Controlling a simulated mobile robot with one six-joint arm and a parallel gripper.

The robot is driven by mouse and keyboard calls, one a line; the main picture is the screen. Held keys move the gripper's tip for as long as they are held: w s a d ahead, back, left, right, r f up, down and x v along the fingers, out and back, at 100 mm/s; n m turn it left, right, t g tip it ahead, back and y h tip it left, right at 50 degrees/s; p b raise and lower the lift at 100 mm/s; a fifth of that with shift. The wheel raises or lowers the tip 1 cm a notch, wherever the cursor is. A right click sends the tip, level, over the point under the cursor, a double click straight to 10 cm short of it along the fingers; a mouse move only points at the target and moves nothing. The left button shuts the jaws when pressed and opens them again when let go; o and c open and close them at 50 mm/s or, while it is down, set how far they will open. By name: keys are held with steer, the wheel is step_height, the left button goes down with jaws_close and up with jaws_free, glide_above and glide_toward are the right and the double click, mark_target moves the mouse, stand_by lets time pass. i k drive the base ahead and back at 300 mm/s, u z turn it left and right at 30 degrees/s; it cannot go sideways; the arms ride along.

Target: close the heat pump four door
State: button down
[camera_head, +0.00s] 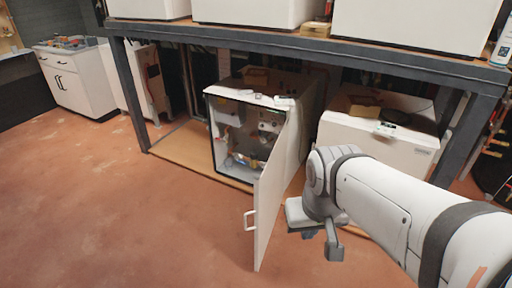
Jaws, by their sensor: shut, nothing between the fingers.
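A white heat pump (219,138) stands under the bench with its front open, showing pipes and fittings inside. I cannot read a number on it. Its white door (276,182) stands wide open, swung out towards me from the right side of the opening. A pale loop handle (250,220) shows at the door's lower left edge. My gripper (318,240) is shut and empty, low over the floor to the right of the door. I cannot tell whether it touches the door.
A dark-framed bench (300,44) carries white units above. Another closed white heat pump (372,150) stands on the right, behind my arm. A bench leg (464,135) stands at the right. A white cabinet (72,85) is at the far left. The reddish floor (120,210) is clear on the left.

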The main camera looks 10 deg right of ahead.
mark_target(269, 190)
steer(key=i, duration=0.95)
